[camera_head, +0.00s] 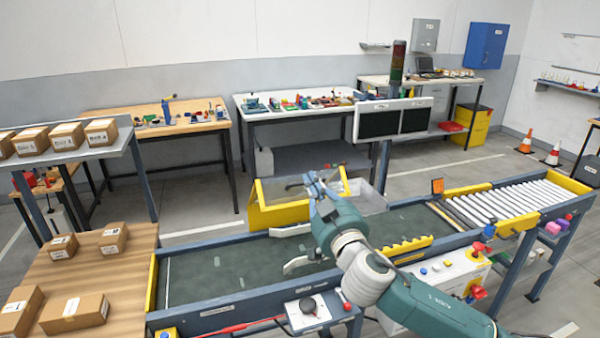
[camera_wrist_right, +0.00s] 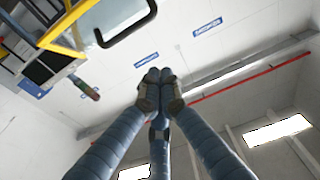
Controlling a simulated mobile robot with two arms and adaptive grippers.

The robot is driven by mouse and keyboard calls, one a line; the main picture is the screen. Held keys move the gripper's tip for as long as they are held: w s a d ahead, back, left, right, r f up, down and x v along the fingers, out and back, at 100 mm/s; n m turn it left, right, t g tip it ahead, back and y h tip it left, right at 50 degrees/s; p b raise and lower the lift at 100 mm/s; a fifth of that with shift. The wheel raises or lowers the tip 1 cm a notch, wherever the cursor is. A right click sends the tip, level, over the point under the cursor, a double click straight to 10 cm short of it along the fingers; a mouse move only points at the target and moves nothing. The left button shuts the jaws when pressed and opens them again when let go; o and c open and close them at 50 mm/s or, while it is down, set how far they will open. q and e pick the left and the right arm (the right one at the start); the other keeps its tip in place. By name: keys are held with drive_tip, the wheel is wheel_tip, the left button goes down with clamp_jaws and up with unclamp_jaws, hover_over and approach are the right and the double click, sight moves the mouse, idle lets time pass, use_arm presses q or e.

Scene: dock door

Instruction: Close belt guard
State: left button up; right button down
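The belt guard (camera_head: 278,216) is a clear panel in a yellow frame at the far side of the dark conveyor belt (camera_head: 210,262). It appears raised and tilted up from the belt. In the right wrist view its yellow frame (camera_wrist_right: 63,24) and a black bar handle (camera_wrist_right: 128,27) show at the upper left. My right gripper (camera_head: 316,180) is in front of the guard in the head view and overlaps its right part. In the wrist view its fingertips (camera_wrist_right: 160,77) are together with nothing visible between them, apart from the handle. My left gripper is in neither view.
White rollers (camera_head: 505,204) continue the conveyor at right. A control box (camera_head: 440,275) and a joystick panel (camera_head: 312,310) stand along the near side. Cartons (camera_head: 75,310) lie on a wooden table at left. A grey bin (camera_head: 368,197) is behind the belt.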

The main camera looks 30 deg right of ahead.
sight(295, 198)
drive_tip(key=r+p+x, duration=0.1)
drive_tip(key=p+x, duration=0.2)
drive_tip(key=x, duration=0.4)
use_arm(q)
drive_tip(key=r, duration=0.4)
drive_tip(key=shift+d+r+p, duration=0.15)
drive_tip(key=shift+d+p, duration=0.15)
drive_tip(key=shift+p, duration=0.05)
use_arm(e)
wheel_tip(295, 198, down, 5)
drive_tip(key=shift+a+r, duration=0.1)
drive_tip(key=shift+a, duration=0.05)
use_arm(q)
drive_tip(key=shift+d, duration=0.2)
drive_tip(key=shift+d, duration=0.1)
